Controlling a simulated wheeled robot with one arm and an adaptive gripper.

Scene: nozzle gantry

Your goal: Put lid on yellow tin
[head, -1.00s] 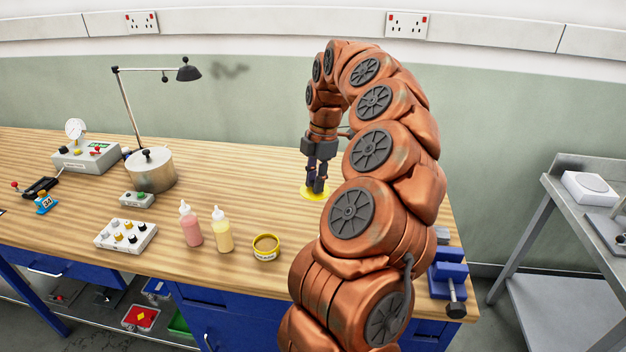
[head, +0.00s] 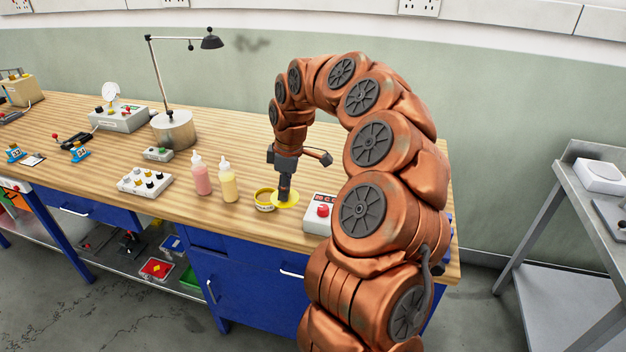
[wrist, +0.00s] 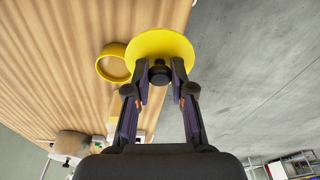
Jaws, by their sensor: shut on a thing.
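The yellow tin (head: 265,199) stands open on the wooden bench near its front edge. In the wrist view the tin (wrist: 112,62) shows as a yellow ring on the wood. The yellow lid (head: 287,200) is a flat disc with a dark knob. My gripper (head: 284,192) is shut on the lid's knob and holds the lid just right of the tin. In the wrist view the lid (wrist: 160,46) hangs from the fingers (wrist: 159,75), its edge close to the tin's rim. I cannot tell whether they touch or how high the lid is.
A yellow bottle (head: 228,183) and a pink bottle (head: 201,177) stand left of the tin. A box with a red button (head: 322,211) stands right of the lid. A knob panel (head: 144,181) and a lamp (head: 174,128) are further left. The bench front edge is close.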

